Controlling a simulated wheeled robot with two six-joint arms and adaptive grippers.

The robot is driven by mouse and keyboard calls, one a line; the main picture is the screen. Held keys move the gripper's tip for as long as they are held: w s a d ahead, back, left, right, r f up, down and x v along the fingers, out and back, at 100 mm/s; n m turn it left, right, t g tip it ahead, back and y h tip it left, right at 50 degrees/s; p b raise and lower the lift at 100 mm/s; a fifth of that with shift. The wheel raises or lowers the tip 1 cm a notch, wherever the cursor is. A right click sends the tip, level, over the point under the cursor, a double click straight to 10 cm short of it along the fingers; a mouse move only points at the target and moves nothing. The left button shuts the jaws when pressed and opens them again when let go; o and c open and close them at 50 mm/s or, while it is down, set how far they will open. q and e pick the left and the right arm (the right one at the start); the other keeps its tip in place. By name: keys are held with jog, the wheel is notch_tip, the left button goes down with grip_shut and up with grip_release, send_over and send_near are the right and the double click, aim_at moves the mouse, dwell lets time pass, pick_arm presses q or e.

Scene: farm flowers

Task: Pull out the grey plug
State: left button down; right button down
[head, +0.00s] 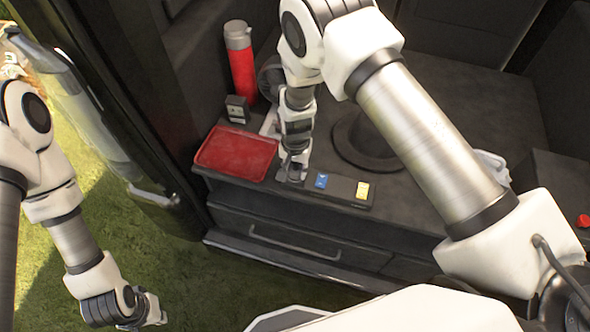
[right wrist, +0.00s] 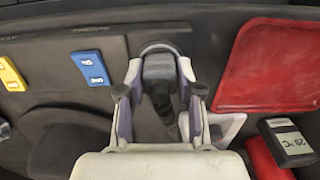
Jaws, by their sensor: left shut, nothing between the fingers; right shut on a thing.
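The grey plug (right wrist: 158,67) is between the fingers of my right gripper (right wrist: 160,88) in the right wrist view. A dark cable runs back from it between the fingers. Its far end is at a rounded grey fitting at the end of the dark switch panel (right wrist: 118,32). I cannot tell how deep it sits. In the head view my right gripper (head: 293,170) points down at the left end of the panel and mostly hides the plug. My left gripper (head: 145,312) is shut and empty, low on the left over the grass.
The panel holds a blue switch (head: 321,181) and a yellow switch (head: 362,190). A red tray (head: 236,153) lies just left of my right gripper. A small dark display (head: 237,109) and a red flask (head: 242,68) stand behind it. A drawer (head: 295,240) is below the counter.

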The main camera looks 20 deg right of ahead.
aim_at(295, 165)
jog(key=shift+r+p, duration=2.35)
jog(key=shift+r, duration=0.65)
